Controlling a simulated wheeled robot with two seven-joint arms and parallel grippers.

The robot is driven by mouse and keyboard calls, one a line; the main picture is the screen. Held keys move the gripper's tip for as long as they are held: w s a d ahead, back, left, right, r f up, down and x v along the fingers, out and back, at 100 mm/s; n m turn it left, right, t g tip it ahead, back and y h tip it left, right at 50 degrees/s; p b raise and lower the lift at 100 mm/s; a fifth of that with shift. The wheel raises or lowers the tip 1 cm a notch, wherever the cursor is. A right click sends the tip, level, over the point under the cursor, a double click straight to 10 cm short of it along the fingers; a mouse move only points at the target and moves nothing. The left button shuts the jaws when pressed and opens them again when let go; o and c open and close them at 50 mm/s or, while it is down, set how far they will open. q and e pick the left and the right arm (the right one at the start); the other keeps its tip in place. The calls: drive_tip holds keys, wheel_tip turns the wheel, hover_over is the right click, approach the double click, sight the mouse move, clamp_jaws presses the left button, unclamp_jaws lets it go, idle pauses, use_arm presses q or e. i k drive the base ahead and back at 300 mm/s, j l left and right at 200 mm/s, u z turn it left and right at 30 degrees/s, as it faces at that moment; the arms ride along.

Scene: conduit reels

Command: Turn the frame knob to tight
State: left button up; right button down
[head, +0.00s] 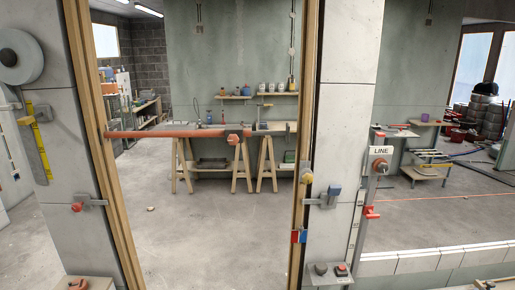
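A wooden door frame stands ahead, with a left post (91,120) and a right post (307,100). An orange-red bar (165,134) runs level from the left post toward the middle. A yellow knob (307,177) sits on a bracket at the right post. A red knob (78,207) sits on a bracket left of the left post. I cannot tell from markings which is the frame knob, or which setting any knob is at. Neither of my grippers is in view.
A sign reading LINE (381,151) tops a post with a red clamp (371,212). A trestle workbench (212,150) stands beyond the opening. The floor inside looks mostly clear.

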sight(76, 207)
drive_tip(key=u, duration=1.25)
